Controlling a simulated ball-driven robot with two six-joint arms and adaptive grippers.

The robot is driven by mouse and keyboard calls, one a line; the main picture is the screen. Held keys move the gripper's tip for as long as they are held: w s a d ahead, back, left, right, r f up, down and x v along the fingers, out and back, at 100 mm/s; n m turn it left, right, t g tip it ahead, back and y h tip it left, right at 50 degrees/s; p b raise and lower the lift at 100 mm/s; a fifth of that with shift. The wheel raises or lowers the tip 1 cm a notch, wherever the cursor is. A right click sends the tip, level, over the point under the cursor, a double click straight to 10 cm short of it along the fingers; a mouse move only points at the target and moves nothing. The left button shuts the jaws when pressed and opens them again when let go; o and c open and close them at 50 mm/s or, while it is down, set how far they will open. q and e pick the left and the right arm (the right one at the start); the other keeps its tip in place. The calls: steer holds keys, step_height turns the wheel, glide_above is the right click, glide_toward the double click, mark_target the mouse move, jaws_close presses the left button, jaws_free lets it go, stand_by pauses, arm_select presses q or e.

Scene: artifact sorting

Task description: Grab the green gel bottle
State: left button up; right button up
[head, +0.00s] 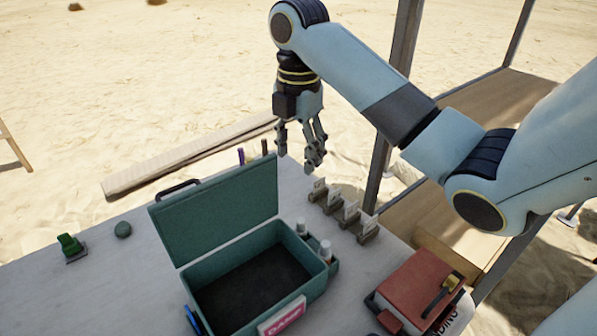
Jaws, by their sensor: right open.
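My left gripper is out of view.
The open green case (221,208) has its lid raised at the back. White cards in small stands (343,210) line the right rear. A red box (412,287) is at front right. The left tabletop is mostly clear.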

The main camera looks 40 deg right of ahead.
steer(key=f, duration=0.1)
steer(key=b, duration=0.9)
glide_above(301, 220)
steer(key=f, duration=0.8)
steer(key=shift+w+a+f, duration=0.1)
steer(key=shift+w+f, duration=0.2)
steer(key=shift+f, duration=0.05)
step_height(301, 220, down, 7)
steer(key=b, duration=0.6)
steer(key=shift+s+r+b, duration=0.1)
steer(key=shift+s+b, duration=0.05)
steer(key=shift+b, duration=0.15)
step_height(301, 220, down, 4)
steer(key=shift+s+f+b, duration=0.1)
steer(key=shift+s+b, duration=0.05)
steer(key=shift+b, duration=0.6)
jaws_close()
